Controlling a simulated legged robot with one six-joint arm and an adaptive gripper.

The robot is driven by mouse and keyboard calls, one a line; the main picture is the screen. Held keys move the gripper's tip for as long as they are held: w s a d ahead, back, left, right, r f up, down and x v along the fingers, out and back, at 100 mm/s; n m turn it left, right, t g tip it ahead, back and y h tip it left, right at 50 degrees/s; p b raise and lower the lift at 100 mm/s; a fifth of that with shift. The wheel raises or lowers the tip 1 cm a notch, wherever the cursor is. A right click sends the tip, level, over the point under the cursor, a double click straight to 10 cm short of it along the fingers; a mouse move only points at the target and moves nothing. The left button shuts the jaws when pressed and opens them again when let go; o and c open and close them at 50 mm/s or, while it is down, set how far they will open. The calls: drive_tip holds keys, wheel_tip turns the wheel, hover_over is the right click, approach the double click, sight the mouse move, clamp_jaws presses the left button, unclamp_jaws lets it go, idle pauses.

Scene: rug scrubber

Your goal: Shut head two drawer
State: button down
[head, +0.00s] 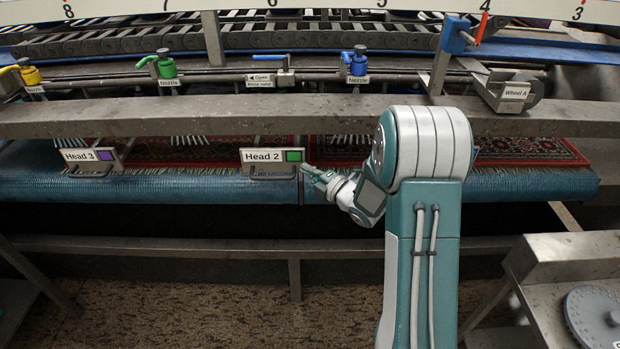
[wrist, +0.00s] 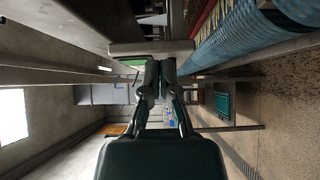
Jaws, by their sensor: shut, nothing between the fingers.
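The Head 2 drawer front (head: 255,157) is a small plate with a black-on-white label, a green square and a dark handle (head: 270,175) below. It sits at the front of the machine, over the blue roller. My gripper (head: 307,171) is shut and empty, just right of the plate's right end; whether it touches the plate is unclear. In the wrist view my gripper's closed fingers (wrist: 159,66) point at a grey edge (wrist: 150,48) with a green patch beside it, likely the same plate. How far the drawer stands out is hard to tell.
A grey beam (head: 200,115) runs above both, and the blue roller (head: 150,188) lies below. A red patterned rug (head: 220,150) lies behind. A metal stand with a grey disc (head: 598,315) is at lower right.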

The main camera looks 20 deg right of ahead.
drive_tip(key=shift+w, duration=0.25)
drive_tip(key=shift+w+d+r, duration=0.15)
drive_tip(key=shift+w+d, duration=0.25)
drive_tip(key=shift+w, duration=0.4)
